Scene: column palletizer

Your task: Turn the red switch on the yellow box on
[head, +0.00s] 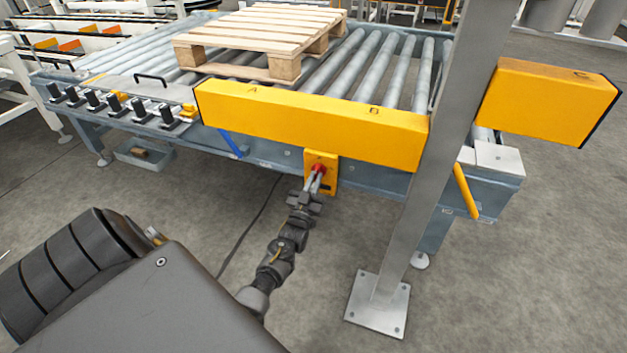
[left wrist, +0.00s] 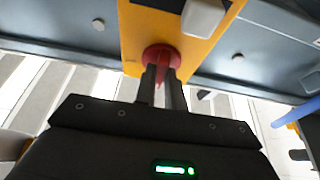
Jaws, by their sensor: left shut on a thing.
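The yellow box (head: 321,158) is a small plate-like box on the side of the roller conveyor. The red switch (head: 319,168) sits on its face; it also shows in the left wrist view as a round red knob (left wrist: 161,57). My left gripper (head: 315,179) reaches up to the switch, and its two fingers (left wrist: 161,82) are shut on it. The fingers hide part of the knob, so its exact turn is hard to tell. In the left wrist view the yellow box (left wrist: 140,35) also carries a pale block (left wrist: 203,16) beside the switch. My right gripper is not in view.
The roller conveyor (head: 360,75) carries a wooden pallet (head: 262,35). A long yellow guard (head: 310,122) runs above the box. A grey post (head: 425,170) with a floor plate stands to the right.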

